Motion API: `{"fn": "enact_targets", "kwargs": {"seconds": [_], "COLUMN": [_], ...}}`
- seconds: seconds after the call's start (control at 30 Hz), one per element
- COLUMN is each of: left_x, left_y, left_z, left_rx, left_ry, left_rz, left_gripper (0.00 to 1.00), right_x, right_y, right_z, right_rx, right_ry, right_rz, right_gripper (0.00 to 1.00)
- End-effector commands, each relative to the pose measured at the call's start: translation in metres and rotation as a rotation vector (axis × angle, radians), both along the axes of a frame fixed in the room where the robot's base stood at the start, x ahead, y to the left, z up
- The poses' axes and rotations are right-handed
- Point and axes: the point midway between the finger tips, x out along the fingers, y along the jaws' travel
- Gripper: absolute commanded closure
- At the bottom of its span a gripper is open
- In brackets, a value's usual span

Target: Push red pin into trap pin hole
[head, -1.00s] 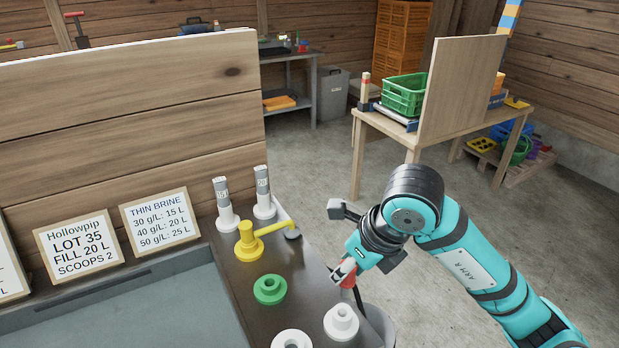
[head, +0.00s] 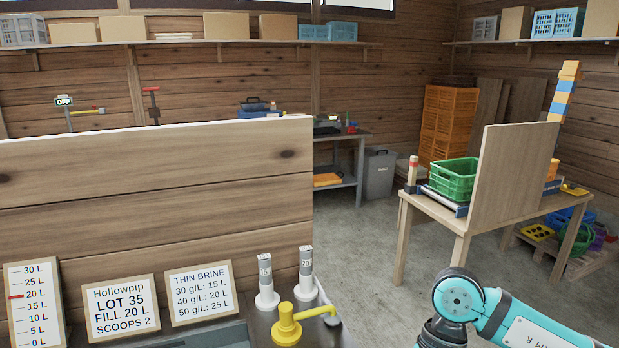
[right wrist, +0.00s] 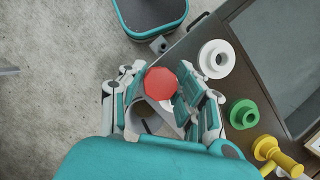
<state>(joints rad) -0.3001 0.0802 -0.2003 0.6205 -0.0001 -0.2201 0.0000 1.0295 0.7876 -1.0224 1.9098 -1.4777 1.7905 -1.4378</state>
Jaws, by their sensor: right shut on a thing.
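The red pin shows as a red faceted knob (right wrist: 161,83) in the right wrist view. My right gripper (right wrist: 166,92) is shut on it, with the teal and grey fingers on both sides. The pin's lower part is hidden behind the knob and fingers. A pale rounded thing shows just below the knob, partly covered. In the head view only my right arm shows at the lower right; its gripper is out of the picture. I cannot make out the trap pin hole in either view. My left gripper is in neither view.
A dark counter holds a yellow valve (head: 286,325), two grey-white posts (head: 265,280), a green flanged fitting (right wrist: 244,114) and a white one (right wrist: 217,59). A wooden table (head: 458,222) bears a green crate (head: 455,185) and an upright board (head: 513,180). Open floor lies between.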

Motion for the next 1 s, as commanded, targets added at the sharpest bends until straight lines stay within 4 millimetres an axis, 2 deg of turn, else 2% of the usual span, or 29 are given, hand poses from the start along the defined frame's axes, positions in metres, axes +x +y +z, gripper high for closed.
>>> {"fn": "enact_targets", "kwargs": {"seconds": [0.1, 0.2, 0.37, 0.5, 1.0], "left_x": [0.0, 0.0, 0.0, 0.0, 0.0], "left_y": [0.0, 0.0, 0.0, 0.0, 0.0], "left_z": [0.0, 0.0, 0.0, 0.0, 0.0], "left_rx": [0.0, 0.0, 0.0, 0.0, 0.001], "left_ry": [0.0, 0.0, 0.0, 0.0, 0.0], "left_rz": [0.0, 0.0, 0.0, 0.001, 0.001], "left_gripper": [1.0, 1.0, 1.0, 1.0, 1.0], "right_x": [-0.008, -0.015, -0.022, -0.023, -0.024], "right_y": [-0.012, -0.02, -0.029, -0.031, -0.03], "right_z": [-0.003, -0.005, -0.007, -0.008, -0.008], "right_rx": [-0.004, -0.003, -0.001, 0.001, 0.003], "right_ry": [-0.002, -0.003, -0.002, -0.002, -0.003], "right_rz": [0.251, 0.421, 0.585, 0.63, 0.63], "right_gripper": [1.0, 1.0, 1.0, 1.0, 1.0]}}
